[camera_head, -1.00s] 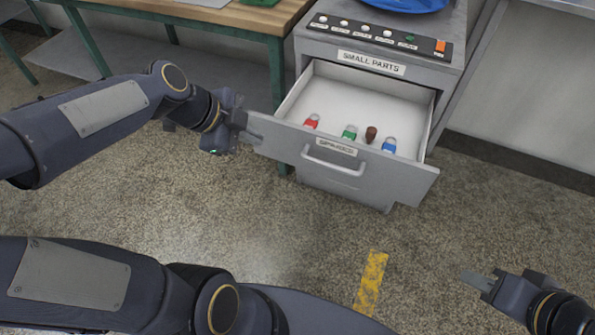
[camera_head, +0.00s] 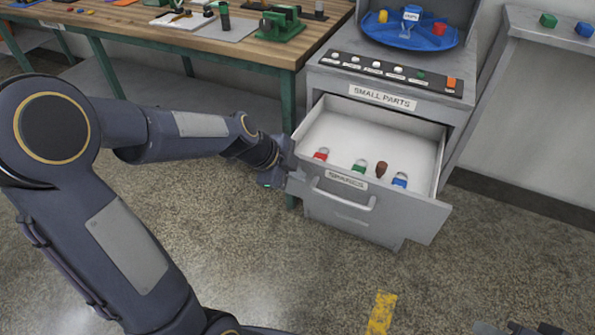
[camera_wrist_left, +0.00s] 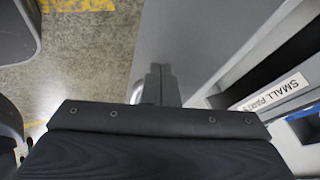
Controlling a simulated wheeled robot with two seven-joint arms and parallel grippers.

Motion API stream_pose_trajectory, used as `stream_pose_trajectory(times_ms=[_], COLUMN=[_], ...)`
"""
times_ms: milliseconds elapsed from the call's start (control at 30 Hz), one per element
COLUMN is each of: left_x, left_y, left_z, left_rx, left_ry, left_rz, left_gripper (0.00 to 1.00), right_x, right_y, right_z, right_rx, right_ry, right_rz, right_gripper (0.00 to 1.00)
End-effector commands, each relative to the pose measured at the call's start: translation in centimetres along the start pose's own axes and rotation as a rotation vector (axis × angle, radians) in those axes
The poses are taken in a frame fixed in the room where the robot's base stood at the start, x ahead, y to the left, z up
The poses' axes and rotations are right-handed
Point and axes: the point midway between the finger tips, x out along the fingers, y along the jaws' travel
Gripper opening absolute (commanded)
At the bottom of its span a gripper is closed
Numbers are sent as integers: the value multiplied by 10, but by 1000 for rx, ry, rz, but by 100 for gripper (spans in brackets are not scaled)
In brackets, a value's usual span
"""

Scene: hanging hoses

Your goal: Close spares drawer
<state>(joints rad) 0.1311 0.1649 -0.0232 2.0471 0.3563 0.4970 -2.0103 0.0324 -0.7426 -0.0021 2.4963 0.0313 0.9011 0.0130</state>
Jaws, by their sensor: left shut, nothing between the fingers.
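The spares drawer (camera_head: 412,212) of the grey small-parts cabinet stands open, its white inside showing. Its front carries a "SPARES" label and a bar handle (camera_head: 343,198). Inside lie a red padlock (camera_head: 320,155), a green padlock (camera_head: 359,166), a brown object (camera_head: 381,170) and a blue padlock (camera_head: 400,180). My left gripper (camera_head: 288,165) is at the left end of the drawer front. In the left wrist view its fingers (camera_wrist_left: 158,84) are shut and empty, over the grey drawer front; contact is unclear. My right gripper (camera_head: 515,327) is cut off at the bottom edge.
Above the drawer is a button panel (camera_head: 390,72), and a blue tray (camera_head: 405,40) with small items sits on top. A wooden workbench (camera_head: 180,40) stands at left. A grey counter (camera_head: 560,45) stands at right. The floor before the drawer is clear.

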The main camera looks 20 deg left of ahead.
Motion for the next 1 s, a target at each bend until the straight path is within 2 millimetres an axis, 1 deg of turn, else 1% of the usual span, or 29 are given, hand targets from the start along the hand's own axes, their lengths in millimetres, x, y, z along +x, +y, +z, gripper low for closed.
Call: stream_pose_trajectory(times_ms=[133,467,633,767,867,1000], left_x=[2,3,8,17,27,43], left_y=[-4,-5,-12,-28,-46,-75], left_z=[0,0,0,0,0,1], left_rx=[0,0,1,2,2,1], left_ry=[0,0,0,0,0,0], left_rz=[0,0,1,1,0,0], left_gripper=[0,0,0,0,0,0], right_x=[-1,0,1,4,7,10], right_y=[0,0,1,2,3,4], right_z=[0,0,1,2,3,5], right_rx=[0,0,0,0,0,0], right_ry=[0,0,0,0,0,0], right_rz=[0,0,0,0,0,0], right_gripper=[30,30,30,30,30,30])
